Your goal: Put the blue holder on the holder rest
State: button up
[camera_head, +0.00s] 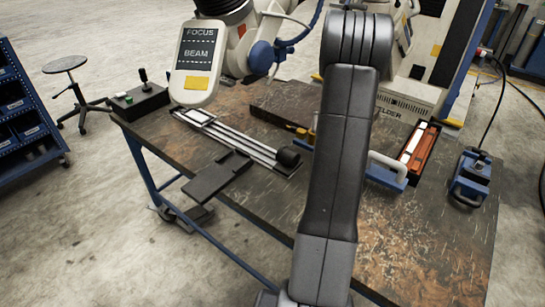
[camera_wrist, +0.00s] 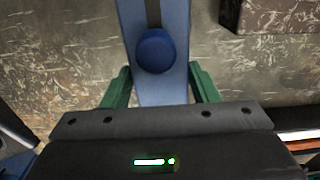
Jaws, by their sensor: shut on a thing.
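The blue holder (camera_wrist: 160,88) is a long blue piece with a round blue knob and a dark strip, seen in the wrist view. My gripper (camera_wrist: 161,82) has green fingers on both sides of it and is shut on it. Bare dark tabletop shows on both sides of the holder in that view. In the head view my dark arm hides the gripper and most of what is around it. I cannot tell for certain which thing is the holder rest.
The worn dark table (camera_head: 430,240) carries a rail assembly (camera_head: 235,138), a black flat plate (camera_head: 218,177), a long dark block (camera_head: 283,103) and an orange tray (camera_head: 420,150). A blue part with a grey handle (camera_head: 386,168) shows right of my arm. The front right tabletop is clear.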

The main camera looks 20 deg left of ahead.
aim_at(303, 131)
jog(key=shift+f, duration=0.3)
jog(key=shift+w+a, duration=0.1)
jog(key=shift+a, duration=0.1)
jog(key=w+a+p, duration=0.1)
jog(key=w+a, duration=0.1)
jog(key=a, duration=0.3)
jog(key=w+a+p, duration=0.1)
jog(key=w+a, duration=0.1)
jog(key=a, duration=0.3)
jog(key=w+a+p, duration=0.1)
jog(key=w+a, duration=0.1)
jog(key=a, duration=0.4)
jog(key=shift+w+a, duration=0.1)
jog(key=shift+w, duration=0.2)
jog(key=shift+f+p, duration=0.35)
jog(key=shift+f, duration=1.4)
jog(key=shift+f, duration=0.2)
jog(key=o, duration=1.6)
jog(key=shift+c, duration=0.2)
